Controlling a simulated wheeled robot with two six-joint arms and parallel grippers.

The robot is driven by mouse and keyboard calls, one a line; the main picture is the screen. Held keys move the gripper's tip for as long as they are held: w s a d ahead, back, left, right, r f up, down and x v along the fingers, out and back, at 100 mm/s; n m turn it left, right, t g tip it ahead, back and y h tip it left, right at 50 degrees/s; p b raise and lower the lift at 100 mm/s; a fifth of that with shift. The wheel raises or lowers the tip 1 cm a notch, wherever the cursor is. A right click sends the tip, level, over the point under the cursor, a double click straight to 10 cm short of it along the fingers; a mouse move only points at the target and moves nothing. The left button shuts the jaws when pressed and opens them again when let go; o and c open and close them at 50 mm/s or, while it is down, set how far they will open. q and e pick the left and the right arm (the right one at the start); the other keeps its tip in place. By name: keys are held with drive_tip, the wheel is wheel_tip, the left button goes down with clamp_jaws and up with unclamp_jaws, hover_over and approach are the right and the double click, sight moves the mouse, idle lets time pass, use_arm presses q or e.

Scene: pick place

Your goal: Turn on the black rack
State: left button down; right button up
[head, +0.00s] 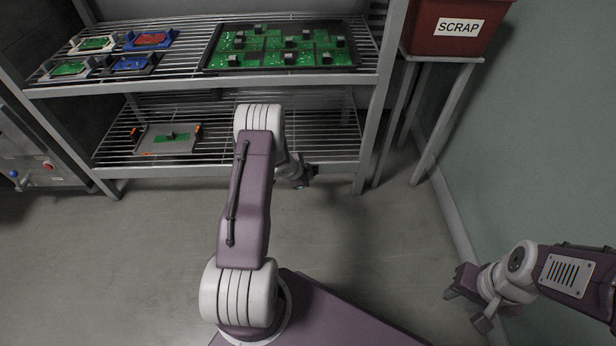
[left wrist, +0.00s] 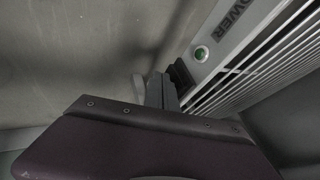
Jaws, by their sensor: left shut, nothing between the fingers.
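A grey metal rack with wire shelves (head: 370,80) stands at the back in the head view; it looks grey rather than black. In the left wrist view its front rail (left wrist: 222,45) carries the word POWER and a round green button (left wrist: 200,54). My left gripper (head: 304,178) is shut and empty, just in front of the lower shelf. In the left wrist view its fingertips (left wrist: 176,80) are close to the rail, beside the button; I cannot tell whether they touch it. My right gripper (head: 464,302) looks open and empty above the floor at the lower right.
A black tray of green circuit boards (head: 210,58) and several small fixtures (head: 150,39) sit on the upper shelf. A grey fixture (head: 165,146) sits on the lower shelf. A red SCRAP bin (head: 430,35) stands at right on a stand. A panel with buttons (head: 30,172) is at left.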

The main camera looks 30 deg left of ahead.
use_arm(q)
drive_tip(key=shift+w+a+r+p, duration=0.1)
drive_tip(key=shift+w+r+p, duration=0.1)
drive_tip(key=shift+r+p, duration=0.8)
use_arm(e)
wheel_tip(320, 180, up, 3)
drive_tip(key=shift+f, duration=0.15)
use_arm(q)
drive_tip(key=shift+f+p, duration=0.25)
drive_tip(key=shift+p, duration=0.05)
